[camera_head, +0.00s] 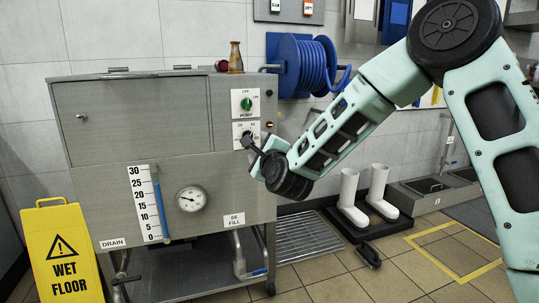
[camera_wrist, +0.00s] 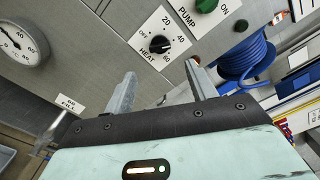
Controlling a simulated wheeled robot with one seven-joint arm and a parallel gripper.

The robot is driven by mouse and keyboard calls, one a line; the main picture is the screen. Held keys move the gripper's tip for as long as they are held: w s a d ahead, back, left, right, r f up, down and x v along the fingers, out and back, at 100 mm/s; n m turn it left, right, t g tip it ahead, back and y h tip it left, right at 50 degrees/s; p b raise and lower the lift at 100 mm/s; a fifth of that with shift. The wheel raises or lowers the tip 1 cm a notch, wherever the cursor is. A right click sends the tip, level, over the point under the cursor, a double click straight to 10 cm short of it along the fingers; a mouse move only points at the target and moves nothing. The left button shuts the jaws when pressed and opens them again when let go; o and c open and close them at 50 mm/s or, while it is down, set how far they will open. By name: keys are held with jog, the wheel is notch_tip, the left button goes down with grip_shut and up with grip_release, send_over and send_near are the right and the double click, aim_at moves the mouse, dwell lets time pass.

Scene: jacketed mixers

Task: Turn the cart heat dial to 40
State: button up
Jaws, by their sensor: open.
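The heat dial (camera_wrist: 160,44) is a black knob on a white plate marked OFF, 20, 40 and 60 in the wrist view. Its exact setting is too small to tell. In the head view the heat plate (camera_head: 246,128) is on the right of the steel cart's (camera_head: 105,195) front, and my gripper partly hides the knob. My gripper (camera_wrist: 161,74) is open and empty in the wrist view, its two fingers pointing at the panel, with the dial between and beyond the fingertips. In the head view my gripper (camera_head: 250,152) is close to the dial; contact cannot be told.
The green pump switch (camera_head: 246,104) is just above the heat plate. A blue hose reel (camera_head: 303,65) is on the wall to the right. A yellow wet floor sign (camera_head: 62,255) stands at left. White boots (camera_head: 378,190) stand right.

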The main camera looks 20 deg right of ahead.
jog(key=s+p, duration=0.1)
jog(key=s, duration=0.8)
jog(key=shift+s, duration=0.1)
jog(key=s+a+f+n+g+y, duration=0.35)
jog(key=s+a+n+g, duration=0.2)
jog(key=s+n, duration=0.2)
jog(key=s+a+f+n+g+y, duration=0.2)
jog(key=s+a+f+n+g, duration=0.2)
jog(key=s+a+n, duration=0.4)
jog(key=s+d+f+n+g+h, duration=0.1)
jog(key=s+d+n+g+h, duration=0.2)
jog(key=s+n, duration=0.6)
jog(key=s+d+f+n+g+h, duration=0.1)
jog(key=s+d+n+g+h, duration=0.15)
jog(key=s+n+g, duration=0.6)
notch_tip(320, 180, up, 37)
jog(key=s+d+m+t+p, duration=0.1)
jog(key=s+t+p, duration=0.1)
jog(key=p, duration=3.5)
jog(key=shift+s+r+t+y, duration=0.2)
jog(key=shift+s+t+y, duration=0.15)
jog(key=shift+t, duration=0.15)
